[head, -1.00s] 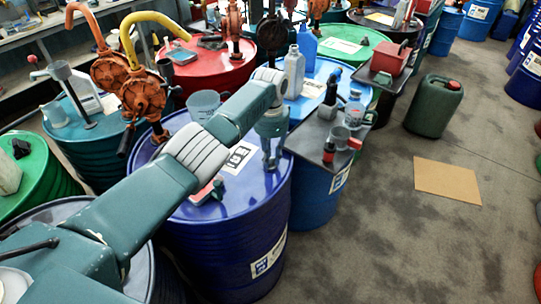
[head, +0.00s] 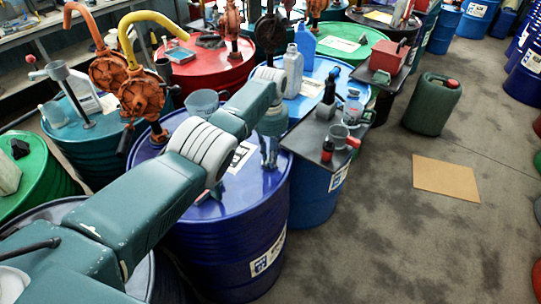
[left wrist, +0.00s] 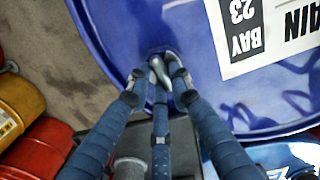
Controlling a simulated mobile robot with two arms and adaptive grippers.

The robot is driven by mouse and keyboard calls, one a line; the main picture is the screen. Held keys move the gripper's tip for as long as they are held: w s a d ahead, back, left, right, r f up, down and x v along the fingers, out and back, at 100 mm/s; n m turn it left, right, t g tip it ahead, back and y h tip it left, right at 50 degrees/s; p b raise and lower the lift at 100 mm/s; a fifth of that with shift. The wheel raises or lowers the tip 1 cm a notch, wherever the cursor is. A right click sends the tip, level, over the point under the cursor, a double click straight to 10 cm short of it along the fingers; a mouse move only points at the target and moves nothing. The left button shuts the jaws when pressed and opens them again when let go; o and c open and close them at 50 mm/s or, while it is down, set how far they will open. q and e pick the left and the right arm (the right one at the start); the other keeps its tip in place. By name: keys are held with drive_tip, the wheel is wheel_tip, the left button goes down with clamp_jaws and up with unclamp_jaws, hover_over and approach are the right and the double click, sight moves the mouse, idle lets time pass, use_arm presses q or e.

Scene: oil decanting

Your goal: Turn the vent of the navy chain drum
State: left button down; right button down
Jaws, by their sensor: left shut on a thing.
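The navy chain drum (head: 235,222) stands in the lower middle of the head view. Its top shows in the left wrist view (left wrist: 120,25), with a white label (left wrist: 255,35) reading "CHAIN" and "BAY 23" upside down. My left gripper (head: 270,162) points down at the right part of the drum top, near the rim. In the left wrist view the gripper (left wrist: 161,66) is closed around a small grey metal vent (left wrist: 156,66), which the fingers mostly hide. My right gripper is not in view.
An orange pump with a yellow hose (head: 147,92) and a clear jug (head: 203,102) stand on the navy drum's top. A blue drum (head: 313,195) and a grey shelf (head: 312,140) with cups and bottles are close on the right.

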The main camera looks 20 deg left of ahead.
use_arm(q)
drive_tip(key=shift+w+r+n, duration=0.2)
drive_tip(key=shift+w+n, duration=0.05)
drive_tip(key=shift+n, duration=0.25)
drive_tip(key=c, duration=1.6)
unclamp_jaws()
drive_tip(key=shift+o, duration=0.3)
drive_tip(key=shift+s, duration=0.15)
wheel_tip(320, 180, up, 12)
